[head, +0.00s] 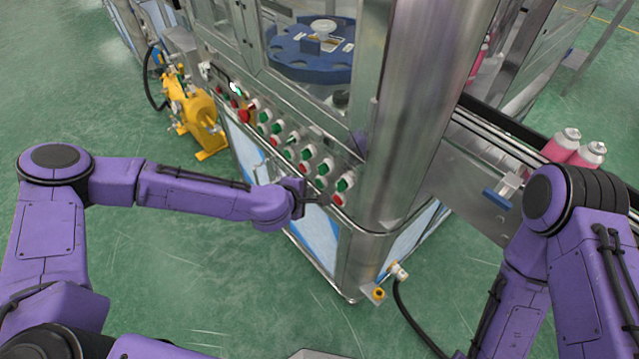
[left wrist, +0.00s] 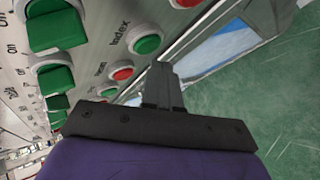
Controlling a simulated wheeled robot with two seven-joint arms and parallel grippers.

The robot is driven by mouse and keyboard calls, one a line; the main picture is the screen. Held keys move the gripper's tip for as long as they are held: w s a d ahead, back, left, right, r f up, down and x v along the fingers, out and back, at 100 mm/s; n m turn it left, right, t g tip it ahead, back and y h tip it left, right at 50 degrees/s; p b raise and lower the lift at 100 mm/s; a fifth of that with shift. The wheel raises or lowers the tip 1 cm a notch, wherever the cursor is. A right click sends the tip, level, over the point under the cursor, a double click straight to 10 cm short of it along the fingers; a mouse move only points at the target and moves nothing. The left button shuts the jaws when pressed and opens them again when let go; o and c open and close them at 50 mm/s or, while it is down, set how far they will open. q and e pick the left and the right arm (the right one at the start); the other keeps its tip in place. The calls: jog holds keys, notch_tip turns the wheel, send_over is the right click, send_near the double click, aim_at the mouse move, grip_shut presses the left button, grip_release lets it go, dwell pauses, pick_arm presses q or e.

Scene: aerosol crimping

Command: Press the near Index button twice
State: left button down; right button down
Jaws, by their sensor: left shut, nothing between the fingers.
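The near Index button is a round green button (left wrist: 146,40) in a white ring, beside the printed word "Index" in the left wrist view. My left gripper (left wrist: 160,72) is shut and empty, its fingertips below this button in the picture. A gap shows between the fingertips and the button there; the depth is hard to judge. In the head view my left gripper (head: 316,198) is at the near lower end of the button panel, in front of the machine. My right gripper is not in view; only my right arm shows.
A red button (left wrist: 121,72) sits beside the Index button, and large green switches (left wrist: 55,30) line the row above. The machine's steel corner post (head: 405,110) stands right of the panel. Pink cans (head: 587,153) stand on the conveyor at right. Green floor is clear below the panel.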

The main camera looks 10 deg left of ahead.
pick_arm(q)
jog(key=s+a, duration=0.1)
jog(key=s, duration=0.1)
jog(key=s+a+p, duration=0.1)
jog(key=s+a, duration=0.1)
dwell(0.6)
dwell(0.8)
jog(key=s+a+f+m+g+y, duration=0.1)
jog(key=s+f+m+g, duration=0.2)
jog(key=s+f, duration=0.6)
jog(key=s+a+f+m+g+y, duration=0.1)
jog(key=s+f+m+g, duration=0.2)
jog(key=s, duration=1)
jog(key=s+a+m+y, duration=0.4)
jog(key=s+a, duration=0.1)
jog(key=a, duration=0.7)
jog(key=shift+s+f+m, duration=0.2)
jog(key=shift+f+m, duration=0.1)
jog(key=shift+f, duration=0.15)
